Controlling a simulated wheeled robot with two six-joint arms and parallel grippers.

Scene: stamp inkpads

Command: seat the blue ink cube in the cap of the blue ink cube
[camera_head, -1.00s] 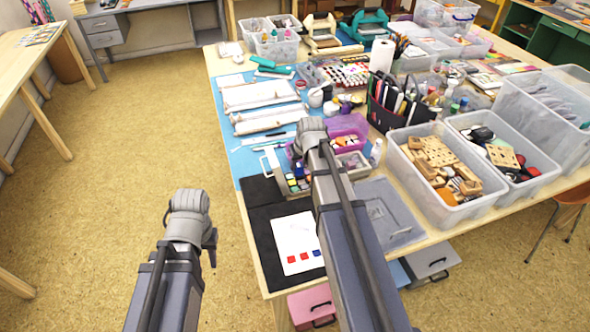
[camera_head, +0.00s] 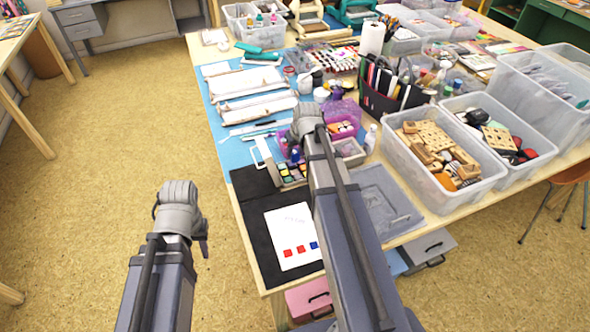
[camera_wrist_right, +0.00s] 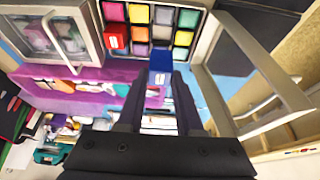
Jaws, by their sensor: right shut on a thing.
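In the right wrist view, a blue ink cube (camera_wrist_right: 160,63) sits between the fingertips of my right gripper (camera_wrist_right: 160,79), which is shut on it. The cube is right by the edge of the tray of coloured ink cubes (camera_wrist_right: 148,76); whether it touches the tray I cannot tell. I cannot make out the cap of the blue ink cube.
A black mat (camera_head: 258,222) and a white paper with coloured squares (camera_head: 290,222) lie in front of the tray. A purple bin (camera_head: 345,112) stands behind it.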

